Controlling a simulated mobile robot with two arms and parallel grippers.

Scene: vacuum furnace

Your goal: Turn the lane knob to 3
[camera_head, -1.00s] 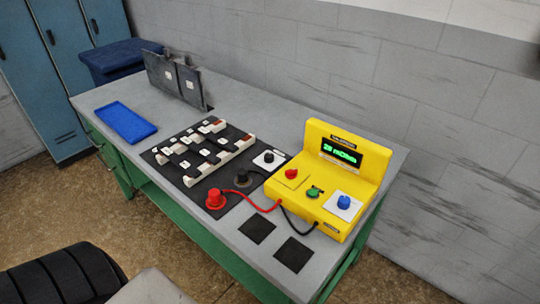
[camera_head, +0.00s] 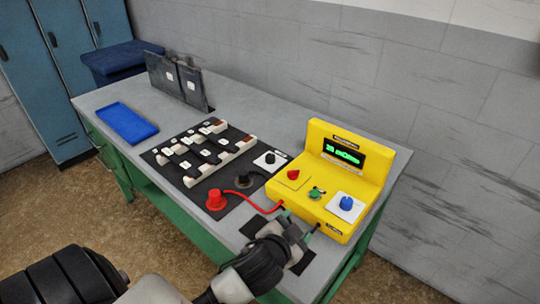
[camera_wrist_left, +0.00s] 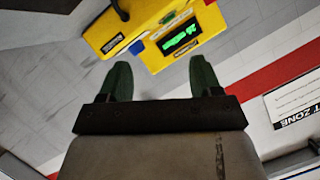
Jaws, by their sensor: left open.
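Several knobs are in the head view, and I cannot read which one is labelled lane. A yellow box (camera_head: 350,182) with a green-lit display carries a red knob (camera_head: 293,175), a green knob (camera_head: 316,191) and a blue knob (camera_head: 346,203) on a white plate. A black knob (camera_head: 269,158) on a white plate stands left of the box. My left gripper (camera_head: 299,221) is open and empty, in front of the box's near face. In the left wrist view, its two dark green fingers (camera_wrist_left: 161,65) are spread, with the yellow box (camera_wrist_left: 148,22) beyond. My right gripper is not in view.
A black board (camera_head: 190,178) with white blocks, a red plug (camera_head: 215,200) and a black plug (camera_head: 242,177) lie left of the box. Red and black cables run to the box. A blue tray (camera_head: 127,123) and grey upright plates (camera_head: 178,80) are farther back.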

